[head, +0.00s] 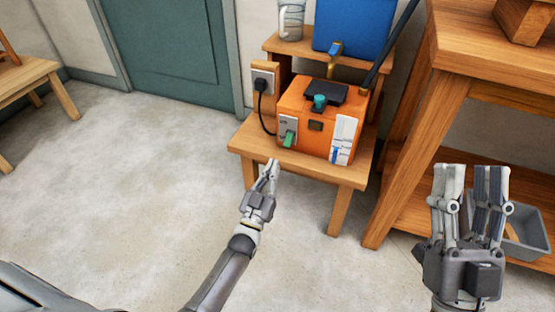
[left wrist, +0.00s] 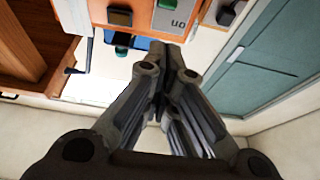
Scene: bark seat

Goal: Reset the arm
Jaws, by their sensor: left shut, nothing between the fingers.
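My left gripper (head: 271,172) is shut and empty, just in front of the small wooden table's front edge. In the left wrist view its fingers (left wrist: 172,55) meet below the orange box. My right gripper (head: 470,175) is raised at the right, its fingers upright and apart with nothing between them. The orange box (head: 299,112) stands on the small wooden table (head: 240,149). It has a green part (head: 289,139) low on its front, a teal knob (head: 320,102) and a white label panel (head: 344,135). It also shows in the left wrist view (left wrist: 100,12).
A power socket with a black plug (head: 261,83) is left of the box. A blue panel (head: 350,24) and a jar (head: 290,20) stand behind. A large wooden bench (head: 480,60) with a grey bin (head: 525,232) is at the right.

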